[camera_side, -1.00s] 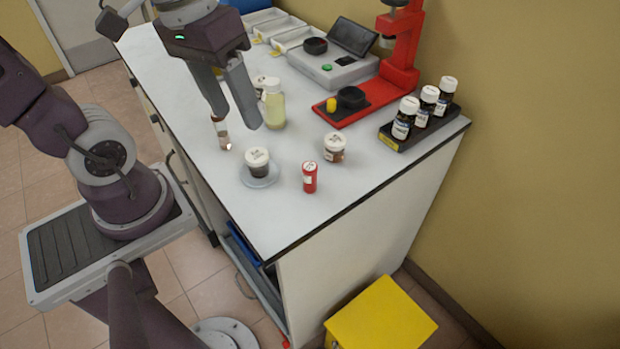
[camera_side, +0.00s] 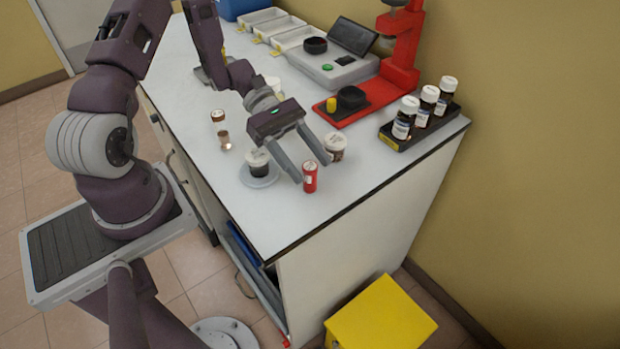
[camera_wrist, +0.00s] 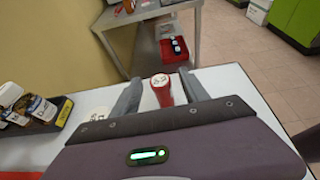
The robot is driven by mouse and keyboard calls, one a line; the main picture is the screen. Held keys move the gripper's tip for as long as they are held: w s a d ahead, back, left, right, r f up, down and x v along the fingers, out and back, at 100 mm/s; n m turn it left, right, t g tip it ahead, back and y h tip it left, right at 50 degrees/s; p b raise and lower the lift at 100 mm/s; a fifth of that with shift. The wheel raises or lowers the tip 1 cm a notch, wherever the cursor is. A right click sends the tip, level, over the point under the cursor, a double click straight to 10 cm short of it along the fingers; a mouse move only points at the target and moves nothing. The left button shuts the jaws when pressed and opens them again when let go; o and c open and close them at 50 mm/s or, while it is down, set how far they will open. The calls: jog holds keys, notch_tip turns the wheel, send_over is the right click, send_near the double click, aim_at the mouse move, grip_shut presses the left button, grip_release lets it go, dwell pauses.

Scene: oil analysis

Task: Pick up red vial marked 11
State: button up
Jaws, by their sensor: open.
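The red vial (camera_side: 310,178) stands upright near the front edge of the white bench, with a pale label on its top. The mark on it is too small to read with certainty. My gripper (camera_side: 312,172) is open and low over the bench, with its two fingers reaching toward the vial. In the wrist view the red vial (camera_wrist: 162,91) shows between the two open fingers (camera_wrist: 160,88), apart from both of them as far as I can see.
A white-capped jar (camera_side: 335,146) stands just right of my gripper, and a dark jar on a dish (camera_side: 259,182) just left. A red stand (camera_side: 400,75) and a rack of brown bottles (camera_side: 399,141) are behind. The bench's front edge (camera_side: 330,221) is close.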

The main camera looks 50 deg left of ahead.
jog(key=shift+d+f, duration=0.25)
jog(key=shift+d, duration=0.45)
jog(key=shift+c, duration=0.4)
grip_shut()
